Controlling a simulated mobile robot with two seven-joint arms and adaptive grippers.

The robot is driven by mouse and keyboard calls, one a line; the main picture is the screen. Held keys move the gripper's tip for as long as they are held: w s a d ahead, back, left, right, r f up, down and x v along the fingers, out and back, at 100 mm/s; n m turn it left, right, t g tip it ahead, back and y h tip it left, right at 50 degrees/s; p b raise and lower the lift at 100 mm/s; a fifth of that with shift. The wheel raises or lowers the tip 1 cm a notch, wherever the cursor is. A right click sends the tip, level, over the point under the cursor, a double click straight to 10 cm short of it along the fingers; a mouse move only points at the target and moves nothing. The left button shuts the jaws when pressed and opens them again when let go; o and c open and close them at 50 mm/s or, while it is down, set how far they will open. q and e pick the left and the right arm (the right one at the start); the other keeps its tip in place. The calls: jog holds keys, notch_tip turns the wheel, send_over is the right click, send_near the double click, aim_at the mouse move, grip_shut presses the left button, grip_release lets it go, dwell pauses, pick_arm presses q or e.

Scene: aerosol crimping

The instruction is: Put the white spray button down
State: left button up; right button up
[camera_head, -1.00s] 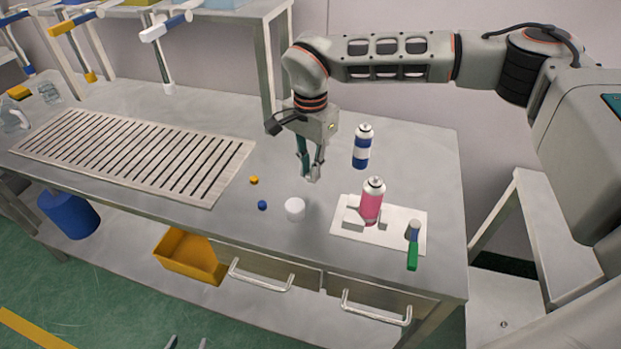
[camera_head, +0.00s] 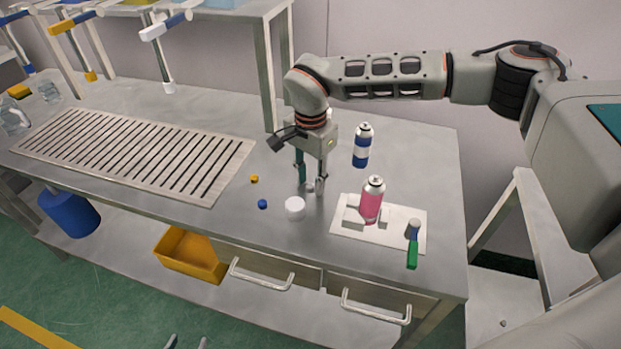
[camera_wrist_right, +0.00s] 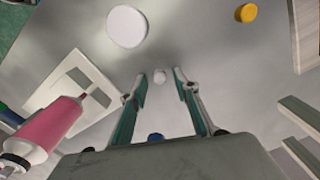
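The small white spray button (camera_head: 310,187) sits on the table between the fingers of my right gripper (camera_head: 309,183). It also shows in the right wrist view (camera_wrist_right: 160,76), near the fingertips with a gap to the finger on each side. The right gripper (camera_wrist_right: 157,78) is open and points down at the table. Two fingertips of my left gripper (camera_head: 186,342) show at the bottom edge of the head view. They are apart with nothing visible between them; the rest of that gripper is out of view.
A white round cap (camera_head: 295,208), a blue button (camera_head: 262,204) and a yellow button (camera_head: 254,179) lie left of the right gripper. A pink can (camera_head: 372,200) stands on a white plate (camera_head: 343,228) beside a green-handled tool (camera_head: 412,255). A blue-white can (camera_head: 361,146) stands behind.

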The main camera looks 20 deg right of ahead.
aim_at(311, 186)
notch_tip(311, 186, up, 12)
jog(key=shift+r+b, duration=0.2)
jog(key=shift+b, duration=0.1)
jog(key=shift+f, duration=0.1)
dwell(0.6)
